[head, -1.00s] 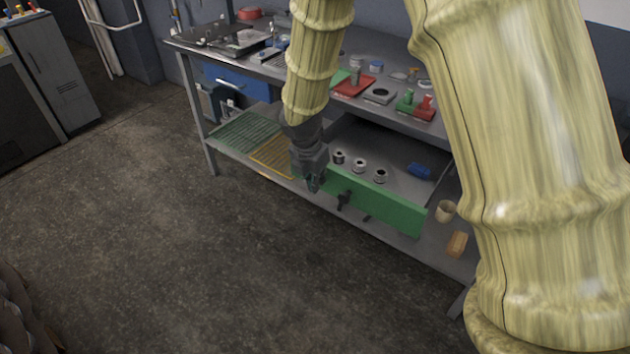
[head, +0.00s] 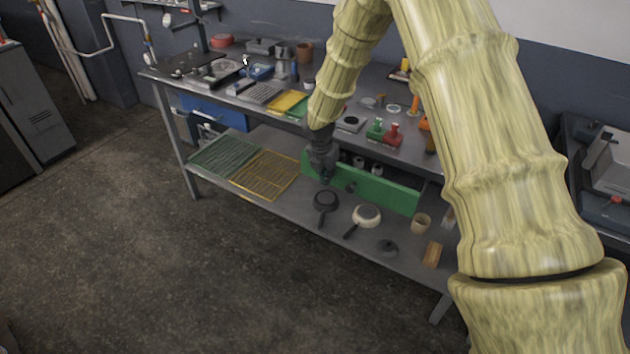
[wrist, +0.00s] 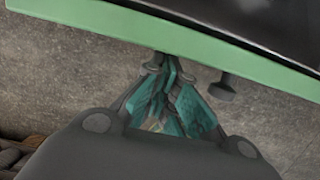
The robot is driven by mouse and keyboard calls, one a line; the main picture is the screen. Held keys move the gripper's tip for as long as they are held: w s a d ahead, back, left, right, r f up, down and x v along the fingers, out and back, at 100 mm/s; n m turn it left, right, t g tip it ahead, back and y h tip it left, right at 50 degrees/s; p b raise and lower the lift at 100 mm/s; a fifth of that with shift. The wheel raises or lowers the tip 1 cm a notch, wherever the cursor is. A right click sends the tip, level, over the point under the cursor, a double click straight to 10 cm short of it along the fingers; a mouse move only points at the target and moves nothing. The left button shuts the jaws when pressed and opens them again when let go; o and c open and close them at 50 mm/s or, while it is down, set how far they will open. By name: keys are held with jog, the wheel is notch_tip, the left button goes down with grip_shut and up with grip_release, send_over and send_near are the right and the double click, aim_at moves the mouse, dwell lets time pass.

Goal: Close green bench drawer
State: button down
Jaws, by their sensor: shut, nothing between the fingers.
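The green bench drawer has a long green front (head: 385,192) below the bench top, with a small dark knob (head: 351,187). A little of its inside, with small jars (head: 376,169), shows above the front, so it stands slightly out. My gripper (head: 326,178) is shut and empty, pointing down at the outer face near the front's left end. In the wrist view the green front (wrist: 130,25) crosses the top, with the knob (wrist: 222,90) to the right of my shut teal fingers (wrist: 166,68). The fingertips are close to the front; contact is hard to tell.
The lower shelf holds a dark pan (head: 326,201), a pale pan (head: 366,216), a dark round item (head: 388,248), a beige cup (head: 421,223), a wooden block (head: 432,254), and green (head: 224,156) and yellow (head: 266,173) racks. The floor in front is clear.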

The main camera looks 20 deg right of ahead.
aim_at(344, 177)
jog(key=shift+w+d+p, duration=0.35)
jog(key=shift+w+d, duration=0.4)
jog(key=shift+d, duration=0.25)
jog(key=shift+w+d+p, duration=0.3)
jog(key=shift+w+d, duration=0.45)
jog(key=shift+d, duration=0.2)
jog(key=shift+s+a, duration=0.25)
jog(key=shift+a, duration=0.3)
jog(key=s+a+r+b, duration=0.1)
jog(key=s+a+r, duration=0.25)
jog(key=r, duration=0.55)
jog(key=shift+s+t+h+p, duration=0.55)
jog(key=shift+s+p, duration=0.95)
jog(key=shift+s, duration=0.75)
jog(key=x, duration=0.3)
jog(key=p+x, duration=0.1)
jog(key=x, duration=0.3)
jog(key=p+x, duration=0.1)
jog(key=x, duration=0.2)
jog(key=shift+s+d+f, duration=0.15)
jog(key=shift+s+d, duration=0.05)
jog(key=shift+d, duration=0.15)
jog(key=shift+w+d+p, duration=0.75)
jog(key=shift+w+d, duration=0.1)
jog(key=shift+d, duration=0.2)
jog(key=shift+w+d+f, duration=0.15)
jog(key=shift+w+d, duration=0.3)
jog(key=shift+d, duration=0.1)
